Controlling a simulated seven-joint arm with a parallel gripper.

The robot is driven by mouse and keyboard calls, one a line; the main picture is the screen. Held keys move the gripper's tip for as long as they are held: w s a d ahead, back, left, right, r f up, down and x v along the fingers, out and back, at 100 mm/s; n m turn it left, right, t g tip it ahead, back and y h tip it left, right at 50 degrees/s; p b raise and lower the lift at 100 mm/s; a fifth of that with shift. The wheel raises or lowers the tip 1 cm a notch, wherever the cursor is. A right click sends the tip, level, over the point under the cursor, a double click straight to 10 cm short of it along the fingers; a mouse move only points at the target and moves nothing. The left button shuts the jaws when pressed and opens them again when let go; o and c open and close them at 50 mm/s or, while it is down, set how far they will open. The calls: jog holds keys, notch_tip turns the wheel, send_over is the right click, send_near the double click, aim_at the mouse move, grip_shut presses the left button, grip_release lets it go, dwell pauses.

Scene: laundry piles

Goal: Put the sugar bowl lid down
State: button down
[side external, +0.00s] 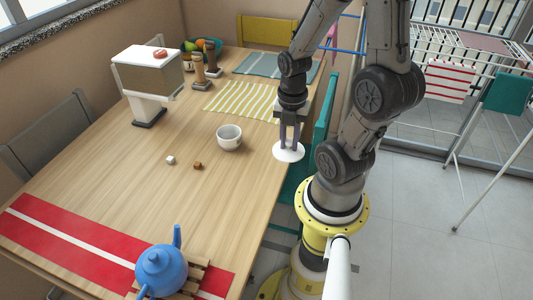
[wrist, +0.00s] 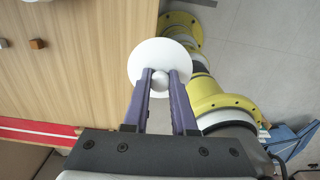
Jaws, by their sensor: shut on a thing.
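The white sugar bowl lid (wrist: 160,55) is a round disc with a small round knob. My gripper (wrist: 160,78) is shut on the knob, with its two purple fingers on either side. In the side external view the lid (side external: 289,152) hangs below my gripper (side external: 289,143) at the right edge of the table. Part of the lid reaches past the table edge in the wrist view. I cannot tell whether it touches the tabletop. A white bowl or cup (side external: 229,138) stands open on the table, left of the lid.
A white cube (side external: 171,160) and a brown cube (side external: 197,166) lie left of the bowl. A blue teapot (side external: 161,270) stands at the front by a red runner (side external: 70,243). A striped yellow cloth (side external: 240,101) lies behind. The wooden table (side external: 215,205) is bare in the middle.

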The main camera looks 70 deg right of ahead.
jog(key=shift+s, duration=0.45)
jog(key=shift+w+d+f, duration=0.15)
jog(key=shift+w+d, duration=0.05)
jog(key=shift+d, duration=0.1)
jog(key=w+d+f, duration=0.4)
jog(key=w+d, duration=0.2)
send_over(267, 155)
jog(key=f, duration=0.5)
jog(key=shift+s+a, duration=0.15)
jog(key=shift+s, duration=0.05)
jog(key=shift+w+f, duration=0.15)
jog(key=shift+f, duration=1.7)
jog(key=shift+f, duration=0.1)
jog(key=c, duration=0.7)
grip_release()
